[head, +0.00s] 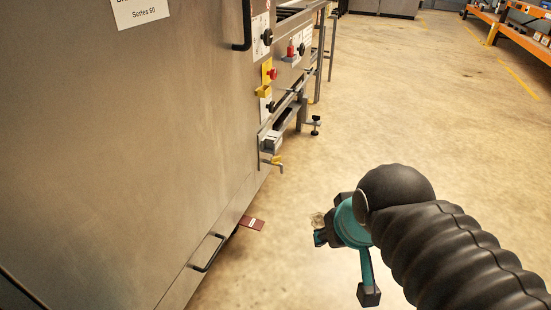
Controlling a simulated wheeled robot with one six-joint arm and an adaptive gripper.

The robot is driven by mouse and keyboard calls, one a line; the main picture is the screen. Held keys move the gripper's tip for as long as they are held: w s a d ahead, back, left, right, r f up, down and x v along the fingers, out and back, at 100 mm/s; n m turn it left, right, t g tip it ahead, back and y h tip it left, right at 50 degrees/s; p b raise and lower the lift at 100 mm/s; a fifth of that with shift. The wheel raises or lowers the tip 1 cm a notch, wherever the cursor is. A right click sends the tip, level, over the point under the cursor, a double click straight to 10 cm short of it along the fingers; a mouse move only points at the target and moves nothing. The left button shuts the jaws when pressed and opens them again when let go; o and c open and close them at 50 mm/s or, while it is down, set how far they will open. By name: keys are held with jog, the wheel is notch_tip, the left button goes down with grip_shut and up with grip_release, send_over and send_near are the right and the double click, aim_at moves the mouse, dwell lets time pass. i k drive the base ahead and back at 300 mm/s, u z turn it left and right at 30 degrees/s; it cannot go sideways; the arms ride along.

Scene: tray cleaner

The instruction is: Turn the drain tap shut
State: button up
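A small tap with a yellow handle (277,160) sticks out low from the right side of the grey machine. It looks like the drain tap, but it is too small to tell how its handle is set. My gripper (344,266), teal and black, is to the right of and nearer than the tap, apart from it and over the floor. Its two fingers are spread wide and it looks empty. Part of it is hidden behind my black-sleeved arm.
The large machine (130,150) fills the left. Its side has a red button (272,73), black knobs and a black hand screw (315,124) that juts out. A brown plate (252,223) sticks out near the floor. The floor (420,110) to the right is clear up to orange racking (505,30).

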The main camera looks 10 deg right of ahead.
aim_at(277, 160)
jog(key=z, duration=1.9)
jog(key=k, duration=1.55)
jog(key=u, duration=1)
jog(key=i, duration=1.65)
jog(key=z, duration=0.05)
